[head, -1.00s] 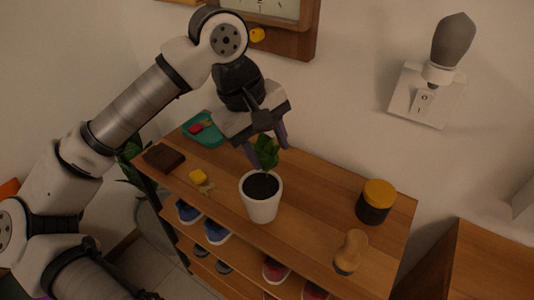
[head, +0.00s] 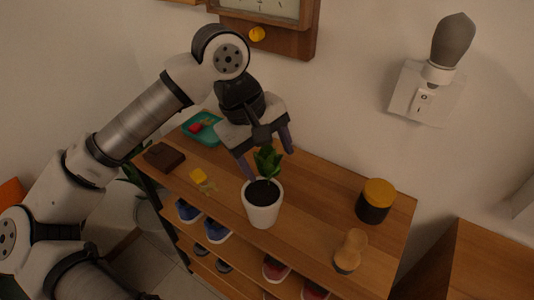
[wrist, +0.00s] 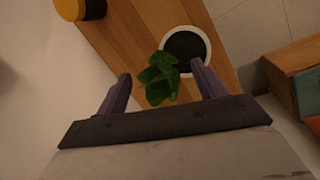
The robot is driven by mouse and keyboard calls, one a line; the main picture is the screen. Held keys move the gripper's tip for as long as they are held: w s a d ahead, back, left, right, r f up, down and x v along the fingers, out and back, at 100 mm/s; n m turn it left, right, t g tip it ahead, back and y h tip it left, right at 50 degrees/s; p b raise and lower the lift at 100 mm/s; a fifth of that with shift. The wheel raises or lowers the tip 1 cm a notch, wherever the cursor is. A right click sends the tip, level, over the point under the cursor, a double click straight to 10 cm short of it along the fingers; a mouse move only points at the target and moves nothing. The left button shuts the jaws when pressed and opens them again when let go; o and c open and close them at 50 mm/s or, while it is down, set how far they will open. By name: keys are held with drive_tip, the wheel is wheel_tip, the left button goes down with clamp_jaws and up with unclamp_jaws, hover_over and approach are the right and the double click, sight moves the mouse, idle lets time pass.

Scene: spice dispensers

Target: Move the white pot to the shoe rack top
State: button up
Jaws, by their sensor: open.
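The white pot (head: 262,211), with dark soil and a green plant (head: 267,160), stands upright on the wooden top of the shoe rack (head: 314,203), near its front edge. In the wrist view the pot's white rim (wrist: 209,47) is at the upper right, with the plant (wrist: 158,78) between the fingers. My gripper (head: 268,163) is open just above and behind the pot, its fingers on either side of the plant. In the wrist view the gripper (wrist: 160,88) holds nothing. Whether a finger touches the pot is unclear.
Shoes (head: 217,230) fill the shelves below. The wall is close behind.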

drive_tip(key=b+v, duration=0.1)
drive_tip(key=v, duration=1.1)
drive_tip(key=shift+d, duration=0.1)
